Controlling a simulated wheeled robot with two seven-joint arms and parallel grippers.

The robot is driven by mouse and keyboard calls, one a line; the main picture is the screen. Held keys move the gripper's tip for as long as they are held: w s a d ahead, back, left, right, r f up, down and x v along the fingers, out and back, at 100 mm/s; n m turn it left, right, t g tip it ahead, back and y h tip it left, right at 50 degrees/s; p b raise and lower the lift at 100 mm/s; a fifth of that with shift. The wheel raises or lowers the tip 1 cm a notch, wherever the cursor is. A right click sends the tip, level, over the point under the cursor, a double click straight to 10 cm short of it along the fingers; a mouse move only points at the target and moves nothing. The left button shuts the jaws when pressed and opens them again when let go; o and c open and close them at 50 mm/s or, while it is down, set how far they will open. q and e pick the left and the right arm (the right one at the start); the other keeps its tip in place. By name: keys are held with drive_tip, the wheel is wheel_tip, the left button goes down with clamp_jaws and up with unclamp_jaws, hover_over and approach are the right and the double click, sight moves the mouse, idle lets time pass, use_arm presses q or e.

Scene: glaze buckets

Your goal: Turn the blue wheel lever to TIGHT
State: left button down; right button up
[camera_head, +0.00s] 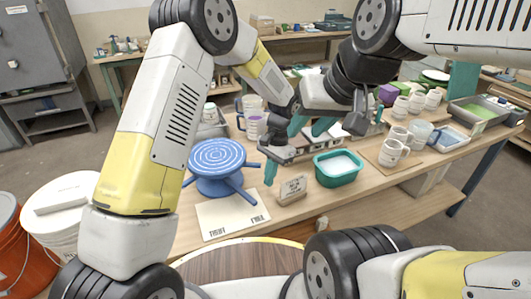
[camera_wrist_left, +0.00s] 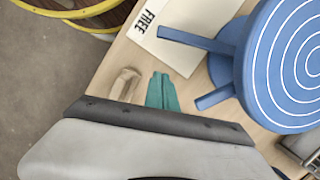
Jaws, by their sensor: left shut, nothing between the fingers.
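The blue wheel (camera_head: 218,158), a disc with white rings, stands on the table; it also shows in the left wrist view (camera_wrist_left: 290,65). Its front lever (camera_head: 242,195) reaches over a white card (camera_head: 212,212). In the wrist view this lever (camera_wrist_left: 185,40) lies over the card near the word FREE (camera_wrist_left: 147,20). The card's other word (camera_head: 217,232) is too small to read. My left gripper (camera_head: 271,172) is shut and empty, just right of the wheel's right lever (camera_head: 252,164), its teal tips pointing down. My right gripper (camera_head: 310,126) is open, further back.
Mugs (camera_head: 393,152) stand on a board at the right. White and orange buckets are at the left.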

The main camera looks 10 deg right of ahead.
use_arm(q)
drive_tip(key=x, duration=0.3)
drive_tip(key=shift+s+a+r, duration=0.1)
drive_tip(key=shift+s+a, duration=0.05)
drive_tip(key=shift+a, duration=0.15)
drive_tip(key=shift+s+a, duration=0.75)
drive_tip(key=shift+a, duration=0.2)
drive_tip(key=shift+s+a, duration=0.3)
drive_tip(key=shift+a, duration=0.05)
drive_tip(key=shift+s+a+m, duration=0.4)
drive_tip(key=shift+s+a, duration=0.05)
drive_tip(key=s+a+m, duration=0.1)
drive_tip(key=a+m, duration=0.1)
drive_tip(key=a, duration=0.1)
drive_tip(key=s+a+m+t, duration=0.1)
drive_tip(key=s+a+m, duration=0.1)
drive_tip(key=a, duration=0.1)
drive_tip(key=s+a+m, duration=0.1)
drive_tip(key=a+m, duration=0.2)
drive_tip(key=a, duration=0.1)
drive_tip(key=shift+s+t+y, duration=0.3)
drive_tip(key=shift+t, duration=0.1)
drive_tip(key=shift+a+m, duration=0.8)
drive_tip(key=shift+a, duration=0.1)
